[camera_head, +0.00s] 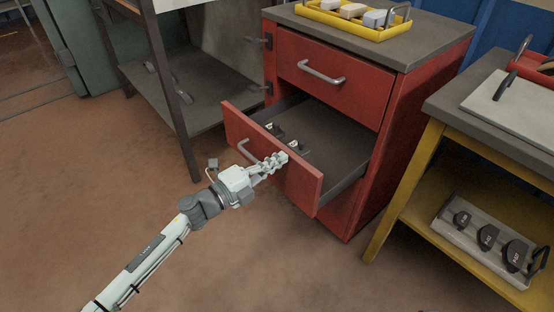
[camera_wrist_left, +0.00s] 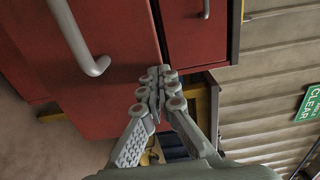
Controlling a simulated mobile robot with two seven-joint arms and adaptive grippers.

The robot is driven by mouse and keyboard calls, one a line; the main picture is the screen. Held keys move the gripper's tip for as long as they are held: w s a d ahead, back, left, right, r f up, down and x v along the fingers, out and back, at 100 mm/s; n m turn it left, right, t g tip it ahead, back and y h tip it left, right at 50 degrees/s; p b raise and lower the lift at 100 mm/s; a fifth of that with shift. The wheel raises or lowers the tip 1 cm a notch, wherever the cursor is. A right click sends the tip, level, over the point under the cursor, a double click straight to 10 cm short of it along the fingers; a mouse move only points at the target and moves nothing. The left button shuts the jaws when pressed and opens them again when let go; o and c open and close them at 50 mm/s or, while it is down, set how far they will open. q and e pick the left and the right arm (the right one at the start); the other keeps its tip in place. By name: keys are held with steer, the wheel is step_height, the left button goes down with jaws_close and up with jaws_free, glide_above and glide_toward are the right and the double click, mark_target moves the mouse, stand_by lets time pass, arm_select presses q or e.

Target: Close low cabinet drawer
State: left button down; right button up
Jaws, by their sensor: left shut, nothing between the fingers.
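The red low cabinet (camera_head: 350,210) has its lower drawer (camera_head: 303,184) pulled well out. The drawer's grey handle (camera_head: 247,152) is on its red front, and a few small dark parts (camera_head: 285,138) lie inside at the left. The upper drawer (camera_head: 325,78) is shut. My left gripper (camera_head: 278,160) is shut and empty, with its fingertips at the drawer front's top edge, right of the handle. The left wrist view shows the shut fingers (camera_wrist_left: 158,80) by a red panel and a grey handle (camera_wrist_left: 88,58). I cannot tell whether they touch. My right gripper is not in view.
A yellow tray (camera_head: 345,24) stands on the cabinet top. A yellow-framed table (camera_head: 410,190) with a tray of dark parts (camera_head: 480,240) on its shelf is close at the right. A grey shelf unit (camera_head: 185,85) stands at the left. The floor in front is clear.

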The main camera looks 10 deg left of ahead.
arm_select(q)
steer(key=shift+w, duration=0.1)
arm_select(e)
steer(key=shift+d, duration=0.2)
